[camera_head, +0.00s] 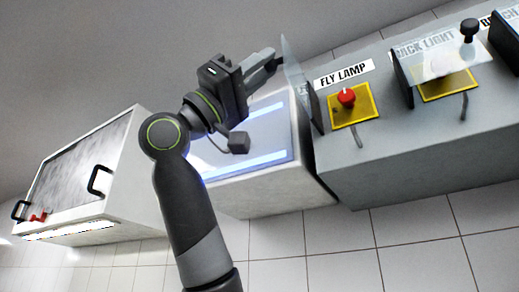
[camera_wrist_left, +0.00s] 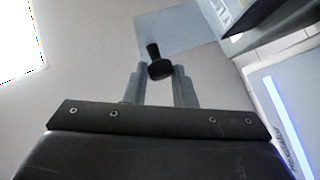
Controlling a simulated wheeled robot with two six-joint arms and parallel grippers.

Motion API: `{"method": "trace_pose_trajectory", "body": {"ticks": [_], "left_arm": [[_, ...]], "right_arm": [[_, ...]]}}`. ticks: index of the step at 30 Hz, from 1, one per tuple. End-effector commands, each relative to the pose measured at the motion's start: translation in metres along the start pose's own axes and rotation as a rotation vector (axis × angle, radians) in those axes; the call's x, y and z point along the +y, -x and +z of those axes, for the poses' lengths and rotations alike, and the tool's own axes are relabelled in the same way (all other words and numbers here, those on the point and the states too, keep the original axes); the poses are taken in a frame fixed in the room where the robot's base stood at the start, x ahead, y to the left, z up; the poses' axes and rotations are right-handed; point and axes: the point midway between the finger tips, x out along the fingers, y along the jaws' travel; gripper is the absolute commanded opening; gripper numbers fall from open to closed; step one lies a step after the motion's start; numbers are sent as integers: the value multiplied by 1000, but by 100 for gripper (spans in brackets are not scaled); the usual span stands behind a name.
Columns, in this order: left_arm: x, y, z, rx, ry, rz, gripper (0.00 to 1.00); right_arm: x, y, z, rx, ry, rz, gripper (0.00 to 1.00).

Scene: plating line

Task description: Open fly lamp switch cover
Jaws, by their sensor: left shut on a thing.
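The fly lamp switch cover (camera_head: 290,68) is a clear panel swung up on its left side, so the red knob (camera_head: 347,97) on its yellow plate (camera_head: 365,108) is uncovered. The "FLY LAMP" label (camera_head: 343,75) is behind it. My left gripper (camera_head: 274,62) is at the cover's outer face. In the left wrist view its fingers (camera_wrist_left: 158,88) are shut on the cover's black handle (camera_wrist_left: 155,60), with the clear panel (camera_wrist_left: 190,28) beyond. My right gripper is not in view.
A second clear cover (camera_head: 440,65) with a black knob (camera_head: 469,28) is closed over the back light switch to the right. A glowing light panel (camera_head: 265,130) lies below my left arm. A white box with black handles (camera_head: 100,180) stands at left.

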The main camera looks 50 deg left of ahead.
Motion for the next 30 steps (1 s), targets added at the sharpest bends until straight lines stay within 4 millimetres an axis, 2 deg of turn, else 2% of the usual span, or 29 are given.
{"method": "trace_pose_trajectory", "body": {"ticks": [1, 5, 15, 19, 23, 30], "left_arm": [[-4, -1, 0, 0, 1, -8, 28], [-2, -1, 0, -1, 1, -6, 43], [-1, 0, 1, -2, 1, -1, 43], [-1, 6, 2, -1, 1, -1, 43], [-1, 24, 3, 0, 0, -2, 43], [-1, 78, 5, 1, -1, -4, 43]], "right_arm": [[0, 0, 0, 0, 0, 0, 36], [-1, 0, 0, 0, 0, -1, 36], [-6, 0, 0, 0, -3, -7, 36], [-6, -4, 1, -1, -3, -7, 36], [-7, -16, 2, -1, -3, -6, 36], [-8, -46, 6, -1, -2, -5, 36]]}}
